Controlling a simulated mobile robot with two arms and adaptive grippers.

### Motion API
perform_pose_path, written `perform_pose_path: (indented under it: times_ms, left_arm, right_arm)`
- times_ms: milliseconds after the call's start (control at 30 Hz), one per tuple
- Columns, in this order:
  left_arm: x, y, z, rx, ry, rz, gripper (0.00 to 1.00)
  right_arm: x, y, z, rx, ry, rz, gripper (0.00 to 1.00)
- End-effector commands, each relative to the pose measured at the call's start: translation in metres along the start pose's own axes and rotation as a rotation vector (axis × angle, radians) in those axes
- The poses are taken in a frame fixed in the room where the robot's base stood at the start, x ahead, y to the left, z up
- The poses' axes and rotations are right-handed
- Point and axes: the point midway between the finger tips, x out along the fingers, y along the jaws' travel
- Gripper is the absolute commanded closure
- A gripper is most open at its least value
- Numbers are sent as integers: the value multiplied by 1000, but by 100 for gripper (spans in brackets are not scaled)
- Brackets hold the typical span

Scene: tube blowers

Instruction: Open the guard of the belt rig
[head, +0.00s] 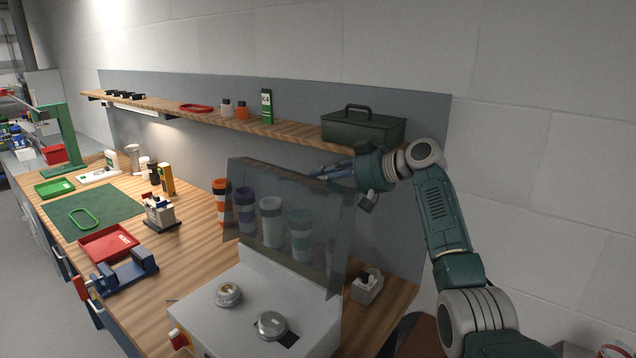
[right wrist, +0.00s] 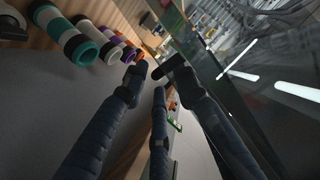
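The belt rig is a white box (head: 252,290) with two round metal pulleys on top, a left one (head: 228,294) and a right one (head: 271,325). Its guard, a tinted see-through panel (head: 318,215), stands raised and nearly upright at the box's rear edge. My right gripper (head: 322,173) is at the guard's upper edge, behind it; contact is unclear. In the right wrist view my right gripper's fingers (right wrist: 154,78) are apart with nothing seen between them, and the clear guard (right wrist: 262,75) lies just to their right. My left gripper is out of view.
Several coloured cylinders stand behind the guard, including an orange-and-white one (head: 220,203). A shelf (head: 225,121) with a dark green toolbox (head: 362,127) runs above. A small grey holder (head: 367,287) stands right of the rig. A red tray (head: 108,243) and blue vise (head: 125,274) are at left.

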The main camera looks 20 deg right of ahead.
Motion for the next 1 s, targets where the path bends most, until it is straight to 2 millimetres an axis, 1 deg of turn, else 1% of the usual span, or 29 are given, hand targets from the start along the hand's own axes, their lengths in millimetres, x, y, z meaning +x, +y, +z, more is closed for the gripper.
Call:
perform_pose_path:
  times_ms: [133,267,500,600,700,833,1000]
  left_arm:
    - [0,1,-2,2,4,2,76]
    - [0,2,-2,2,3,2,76]
    - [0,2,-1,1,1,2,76]
    - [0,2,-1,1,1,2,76]
    - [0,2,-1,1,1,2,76]
    - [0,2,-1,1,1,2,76]
    - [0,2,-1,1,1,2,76]
  right_arm:
    - [-2,0,1,1,-2,-1,72]
    - [-17,1,1,0,-2,0,72]
    - [-68,2,1,-1,-1,4,72]
    - [-88,2,1,0,-1,3,72]
    - [-103,2,0,1,-1,1,72]
    - [-115,1,0,0,0,1,72]
    - [-120,1,0,1,-1,0,72]
